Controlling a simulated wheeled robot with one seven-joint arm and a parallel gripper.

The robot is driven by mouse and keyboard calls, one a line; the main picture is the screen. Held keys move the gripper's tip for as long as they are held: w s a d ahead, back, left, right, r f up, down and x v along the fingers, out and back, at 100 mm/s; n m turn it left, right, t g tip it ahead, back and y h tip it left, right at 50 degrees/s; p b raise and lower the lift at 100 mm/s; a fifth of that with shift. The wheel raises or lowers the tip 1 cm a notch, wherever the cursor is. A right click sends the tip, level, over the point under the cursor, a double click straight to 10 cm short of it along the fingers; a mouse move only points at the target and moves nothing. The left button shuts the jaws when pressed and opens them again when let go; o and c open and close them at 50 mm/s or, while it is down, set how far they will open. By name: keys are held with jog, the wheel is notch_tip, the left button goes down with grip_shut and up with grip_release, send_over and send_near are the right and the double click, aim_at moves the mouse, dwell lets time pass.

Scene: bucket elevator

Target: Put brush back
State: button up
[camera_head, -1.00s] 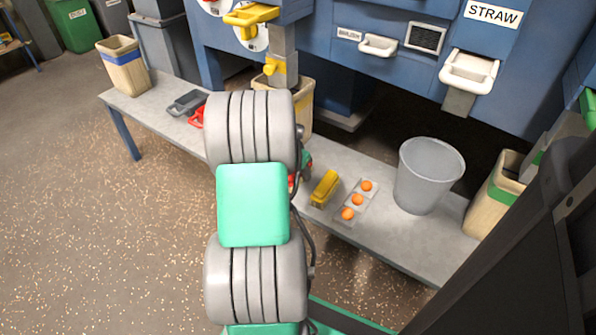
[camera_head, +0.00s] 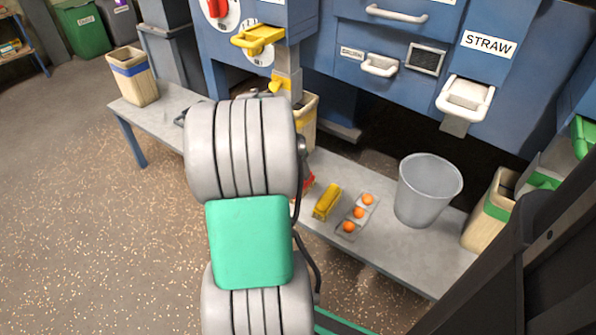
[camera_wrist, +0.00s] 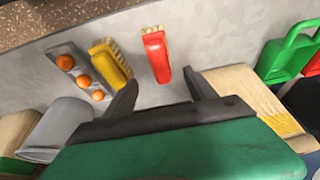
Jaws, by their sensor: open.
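A red brush (camera_wrist: 156,55) with pale bristles lies on the grey bench (camera_wrist: 205,35), near the middle of the wrist view. In the head view only a sliver of the red brush (camera_head: 308,183) shows beside my arm. A yellow brush (camera_wrist: 108,62) lies to its left, and it also shows in the head view (camera_head: 327,202). My gripper (camera_wrist: 161,82) is open and empty. Its two fingers point toward the bench, with the red brush lying between and beyond the fingertips in the picture. My arm hides the gripper in the head view.
An egg tray (camera_head: 345,226) with orange balls and a grey bucket (camera_head: 428,190) stand right of the brushes. A wooden bin (camera_wrist: 250,90) and a green scoop (camera_wrist: 288,50) flank my gripper's right. A blue machine (camera_head: 480,70) with drawers rises behind.

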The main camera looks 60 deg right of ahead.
jog(key=shift+a+r, duration=0.25)
jog(key=shift+r, duration=0.25)
jog(key=w+a+r+n+t, duration=0.2)
jog(key=w+a+n, duration=0.3)
jog(key=w+a, duration=0.65)
jog(key=w+a+r+n+y, duration=0.2)
jog(key=a+n, duration=0.6)
jog(key=a, duration=1.3)
jog(key=s+a+n+y, duration=0.1)
jog(key=s+a+n, duration=0.2)
jog(key=a, duration=0.3)
jog(key=s+a+f+n+y, duration=0.1)
jog(key=s+a+n, duration=0.2)
jog(key=a, duration=0.4)
jog(key=shift+f+n+t, duration=0.15)
jog(key=shift+n+t, duration=0.15)
jog(key=shift+n, duration=0.1)
